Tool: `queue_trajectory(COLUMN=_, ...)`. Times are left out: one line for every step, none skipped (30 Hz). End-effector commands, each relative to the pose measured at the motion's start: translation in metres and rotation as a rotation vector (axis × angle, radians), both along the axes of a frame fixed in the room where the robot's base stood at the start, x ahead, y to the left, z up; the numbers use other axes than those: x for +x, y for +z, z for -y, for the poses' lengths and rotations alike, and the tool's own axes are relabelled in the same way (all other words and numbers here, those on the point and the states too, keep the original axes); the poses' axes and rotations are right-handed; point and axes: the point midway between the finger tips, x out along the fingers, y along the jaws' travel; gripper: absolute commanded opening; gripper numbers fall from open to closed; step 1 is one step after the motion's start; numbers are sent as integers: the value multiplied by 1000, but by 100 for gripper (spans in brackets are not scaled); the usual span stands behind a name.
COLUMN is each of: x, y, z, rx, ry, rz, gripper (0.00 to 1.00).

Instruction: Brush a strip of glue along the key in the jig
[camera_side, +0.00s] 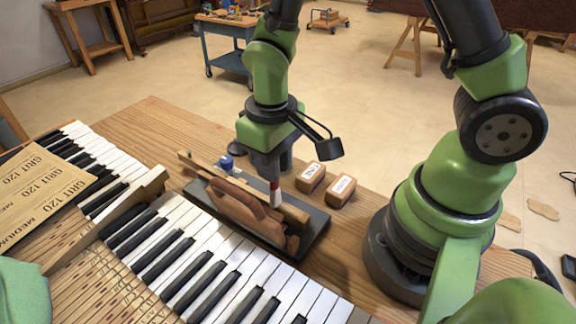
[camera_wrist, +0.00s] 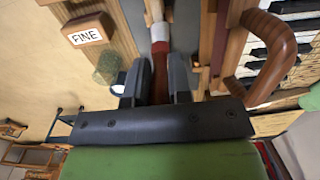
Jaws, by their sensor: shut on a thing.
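My gripper (camera_wrist: 161,78) is shut on a brush with a red-brown handle (camera_wrist: 159,62) and a pale band towards its tip. In the side view my gripper (camera_side: 268,165) points down over the jig, and the brush's red and white lower part (camera_side: 275,192) shows below it. A long pale wooden key (camera_side: 292,209) lies along the jig behind the clamp. The brush tip is at the key; whether it touches is unclear. No glue strip can be made out.
A blue-capped container (camera_side: 226,162) stands behind the jig. Two labelled sanding blocks, one marked FINE (camera_wrist: 88,32), sit beside the jig; the other block (camera_side: 341,190) is nearer my base. The piano keyboard (camera_side: 190,262) lies in front, with sandpaper sheets (camera_side: 45,192) at left.

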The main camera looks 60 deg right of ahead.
Motion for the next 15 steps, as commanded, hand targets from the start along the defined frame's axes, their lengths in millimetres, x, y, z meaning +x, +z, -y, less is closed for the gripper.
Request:
queue_trajectory(x=5, y=1, z=0, rx=0, ry=0, rz=2, gripper=0)
queue_trajectory(x=8, y=0, z=0, rx=0, ry=0, rz=0, gripper=0)
queue_trajectory(x=11, y=0, z=0, rx=0, ry=1, rz=0, gripper=0)
queue_trajectory(x=14, y=0, z=0, rx=0, ry=1, rz=2, gripper=0)
queue_trajectory(x=17, y=0, z=0, rx=0, ry=1, rz=1, gripper=0)
queue_trajectory(x=20, y=0, z=0, rx=0, ry=0, rz=1, gripper=0)
queue_trajectory(x=23, y=0, z=0, rx=0, ry=0, rz=1, gripper=0)
queue_trajectory(x=25, y=0, z=0, rx=0, ry=0, rz=0, gripper=0)
queue_trajectory(x=29, y=0, z=0, rx=0, ry=1, rz=2, gripper=0)
queue_trajectory(x=32, y=0, z=0, rx=0, ry=0, rz=1, gripper=0)
queue_trajectory(x=35, y=0, z=0, rx=0, ry=0, rz=0, gripper=0)
queue_trajectory(x=38, y=0, z=0, rx=0, ry=0, rz=1, gripper=0)
queue_trajectory(x=41, y=0, z=0, rx=0, ry=0, rz=1, gripper=0)
queue_trajectory(x=44, y=0, z=0, rx=0, ry=0, rz=0, gripper=0)
queue_trajectory(x=47, y=0, z=0, rx=0, ry=2, rz=1, gripper=0)
